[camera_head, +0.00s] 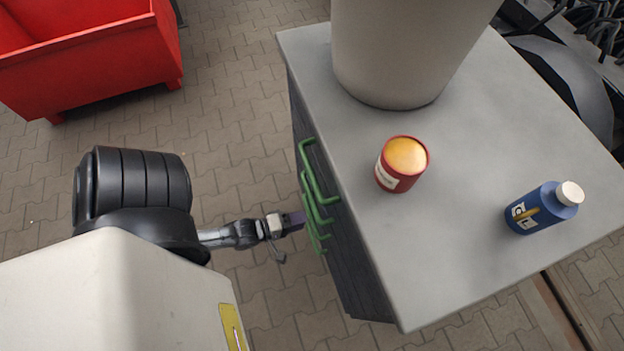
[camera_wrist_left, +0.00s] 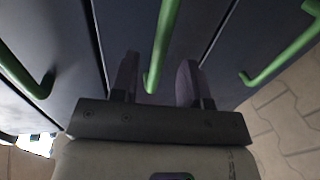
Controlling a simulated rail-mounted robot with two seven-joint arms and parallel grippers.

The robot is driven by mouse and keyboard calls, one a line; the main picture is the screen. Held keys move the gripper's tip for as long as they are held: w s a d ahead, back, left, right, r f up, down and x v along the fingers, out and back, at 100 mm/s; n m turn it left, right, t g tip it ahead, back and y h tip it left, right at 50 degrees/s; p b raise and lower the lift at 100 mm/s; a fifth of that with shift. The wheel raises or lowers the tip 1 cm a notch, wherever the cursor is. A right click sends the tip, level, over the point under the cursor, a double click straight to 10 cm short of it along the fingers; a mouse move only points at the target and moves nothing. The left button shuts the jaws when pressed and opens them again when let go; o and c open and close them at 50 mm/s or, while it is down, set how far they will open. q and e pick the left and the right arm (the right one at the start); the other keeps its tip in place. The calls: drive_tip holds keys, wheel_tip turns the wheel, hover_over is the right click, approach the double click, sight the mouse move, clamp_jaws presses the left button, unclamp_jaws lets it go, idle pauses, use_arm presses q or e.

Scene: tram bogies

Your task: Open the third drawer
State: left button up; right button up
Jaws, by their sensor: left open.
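The drawer cabinet (camera_head: 480,130) has a grey top and a dark front at its left side, with several green handles (camera_head: 312,190) stacked down it. My left gripper (camera_head: 300,218) is at that front, beside the handles. In the left wrist view its two dark fingers (camera_wrist_left: 157,78) are apart, with the end of the middle green handle (camera_wrist_left: 161,45) in the gap between them. Another green handle (camera_wrist_left: 25,75) is to the left and one (camera_wrist_left: 285,55) to the right. Whether the fingers touch the handle cannot be told. The drawer fronts look closed. My right gripper is not in view.
A red bin (camera_head: 95,65) stands at the upper left. The paved floor between bin and cabinet is clear.

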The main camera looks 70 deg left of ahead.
sight(312, 217)
use_arm(q)
drive_tip(key=shift+b+x, duration=0.55)
drive_tip(key=shift+x, duration=1.7)
drive_tip(key=shift+c, duration=0.3)
clamp_jaws()
